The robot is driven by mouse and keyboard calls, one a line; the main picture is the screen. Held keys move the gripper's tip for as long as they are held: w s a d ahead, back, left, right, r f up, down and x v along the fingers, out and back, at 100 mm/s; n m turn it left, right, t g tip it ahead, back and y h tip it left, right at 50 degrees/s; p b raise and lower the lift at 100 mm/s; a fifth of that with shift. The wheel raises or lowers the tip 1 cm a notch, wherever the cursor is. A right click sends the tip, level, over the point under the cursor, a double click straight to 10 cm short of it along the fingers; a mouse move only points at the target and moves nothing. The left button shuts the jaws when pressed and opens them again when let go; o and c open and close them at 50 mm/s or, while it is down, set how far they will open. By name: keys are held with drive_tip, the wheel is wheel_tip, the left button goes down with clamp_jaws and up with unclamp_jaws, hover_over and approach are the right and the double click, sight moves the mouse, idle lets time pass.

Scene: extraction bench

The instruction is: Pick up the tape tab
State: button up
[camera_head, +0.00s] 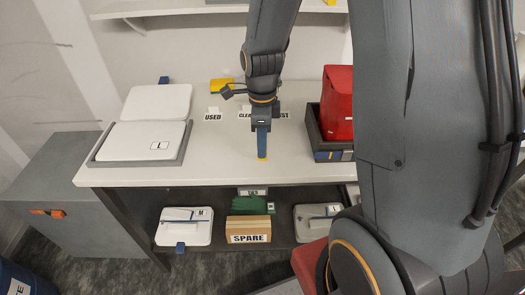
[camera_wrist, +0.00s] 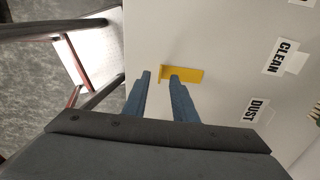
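The tape tab (camera_wrist: 190,73) is a small flat yellow piece on the white bench top in the wrist view. A bit of yellow, likely the same tab (camera_head: 262,159), shows just below my fingertips in the head view. My gripper (camera_wrist: 160,75) points down at the bench near its front edge. Its two blue fingers are apart with a gap between them. The right fingertip overlaps the tab's near edge in the wrist view, and the tab's left end reaches into the gap. I cannot tell whether the fingers touch it. My gripper (camera_head: 262,148) appears side-on in the head view.
A white lidded box (camera_head: 148,142) sits in a grey tray at the bench's left. A red container (camera_head: 338,100) stands in a dark bin at right. USED, CLEAN and DUST labels lie behind my gripper. A shelf below holds a SPARE carton (camera_head: 249,229).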

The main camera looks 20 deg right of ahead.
drive_tip(key=shift+f, duration=1.25)
clamp_jaws()
drive_tip(key=shift+r, duration=0.1)
